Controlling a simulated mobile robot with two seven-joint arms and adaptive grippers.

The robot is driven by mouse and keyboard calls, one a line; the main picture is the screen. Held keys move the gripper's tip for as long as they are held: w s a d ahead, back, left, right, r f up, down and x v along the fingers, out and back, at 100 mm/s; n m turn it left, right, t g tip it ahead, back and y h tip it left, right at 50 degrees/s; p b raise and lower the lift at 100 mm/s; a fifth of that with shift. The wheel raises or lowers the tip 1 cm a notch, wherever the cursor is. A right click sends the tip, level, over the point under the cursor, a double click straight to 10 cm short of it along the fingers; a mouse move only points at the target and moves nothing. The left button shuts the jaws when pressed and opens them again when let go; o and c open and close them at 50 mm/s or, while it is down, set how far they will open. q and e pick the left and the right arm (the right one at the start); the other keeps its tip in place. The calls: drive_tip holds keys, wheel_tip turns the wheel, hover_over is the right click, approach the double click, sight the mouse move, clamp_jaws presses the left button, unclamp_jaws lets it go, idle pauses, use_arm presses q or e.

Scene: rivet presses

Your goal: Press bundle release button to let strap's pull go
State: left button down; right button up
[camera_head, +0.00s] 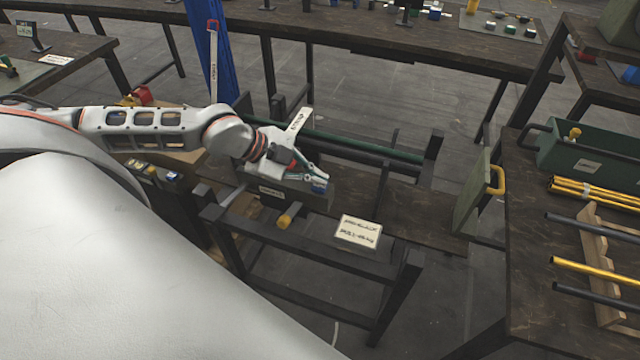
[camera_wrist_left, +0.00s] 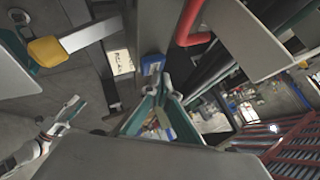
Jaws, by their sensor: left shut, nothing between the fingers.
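My left gripper (camera_head: 318,178) is shut and empty, low over the end of a grey box (camera_head: 270,190) on the dark rack. A small blue part (camera_head: 319,188), which looks like the button, lies right by its fingertips. In the left wrist view, the blue part (camera_wrist_left: 153,65) is just beyond the teal fingers (camera_wrist_left: 162,88); I cannot tell whether they touch. A white arm with teal fingers, seemingly my right gripper (camera_wrist_left: 72,107), is small at lower left in the wrist view.
A yellow-ended handle (camera_head: 288,215) sticks out in front of the box. A printed card (camera_head: 358,231) lies on the rack's front. The right bench (camera_head: 525,215) holds a green bin (camera_head: 590,155) and yellow and black rods. A red bar (camera_wrist_left: 190,25) is near the fingers.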

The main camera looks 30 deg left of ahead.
sight(317, 185)
use_arm(q)
drive_tip(key=shift+f, duration=0.5)
idle(0.8)
drive_tip(key=shift+r, duration=0.1)
drive_tip(key=shift+r+p, duration=0.6)
drive_tip(key=shift+r, duration=0.25)
drive_tip(key=shift+r, duration=0.15)
drive_tip(key=shift+r+p, duration=0.25)
drive_tip(key=shift+p, duration=0.05)
drive_tip(key=shift+r+p, duration=1.5)
drive_tip(key=shift+r, duration=0.65)
